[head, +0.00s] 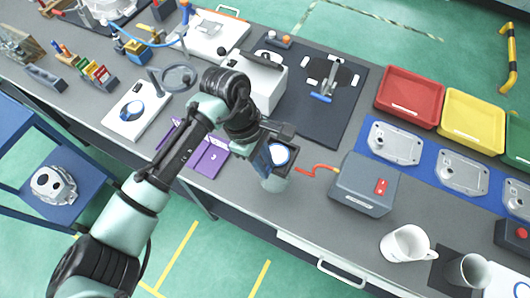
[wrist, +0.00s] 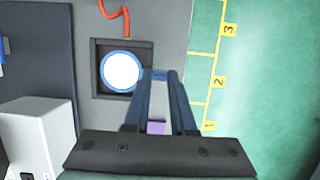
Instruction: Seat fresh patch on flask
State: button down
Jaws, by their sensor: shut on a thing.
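The patch (head: 281,154) is a white disc with a blue rim, and it also shows in the wrist view (wrist: 121,71). My gripper (head: 268,150) is shut on the blue edge of the patch; the fingertips (wrist: 158,74) are at its right side in the wrist view. The flask (head: 275,183) is a pale grey-green body with a dark square top (wrist: 98,90) on the bench's front part. The patch appears within the outline of that square top. I cannot tell whether it touches or is just above. The fingers hide part of the flask top.
A grey box (head: 364,184) with a red wavy piece (head: 318,170) is right of the flask. A purple tray (head: 206,158) is left, with a white plate (head: 138,106) bearing another blue-rimmed disc beyond. A white mug (head: 404,243) stands front right. The bench's front edge is close.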

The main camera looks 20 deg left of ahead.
jog(key=shift+f, duration=0.25)
jog(key=c, duration=0.7)
grip_release()
jog(key=b+v, duration=0.1)
jog(key=v, duration=1.2)
